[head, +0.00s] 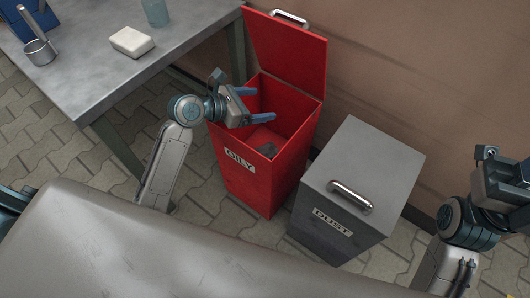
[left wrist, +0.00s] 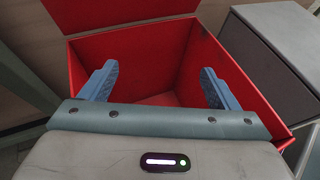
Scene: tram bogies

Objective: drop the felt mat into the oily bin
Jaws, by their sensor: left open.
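The red bin labelled OILY (head: 247,185) stands with its lid raised; its open mouth also fills the middle of the left wrist view (left wrist: 262,100). My left gripper (head: 268,104) is over the bin's mouth, open, with nothing between its blue fingers (left wrist: 160,88). A small dark grey piece (head: 267,150), perhaps the felt mat, shows inside the bin near the front wall, below the gripper. Most of it is hidden, and I cannot make it out in the left wrist view. My right gripper (head: 503,185) is at the right edge, its fingers not clearly visible.
A grey bin labelled DUST (head: 370,165) with a closed lid stands right of the red bin. A metal table (head: 85,75) at the left holds a pale block (head: 132,42), a metal cup (head: 40,52) and a grey container (head: 156,12). A wall is behind the bins.

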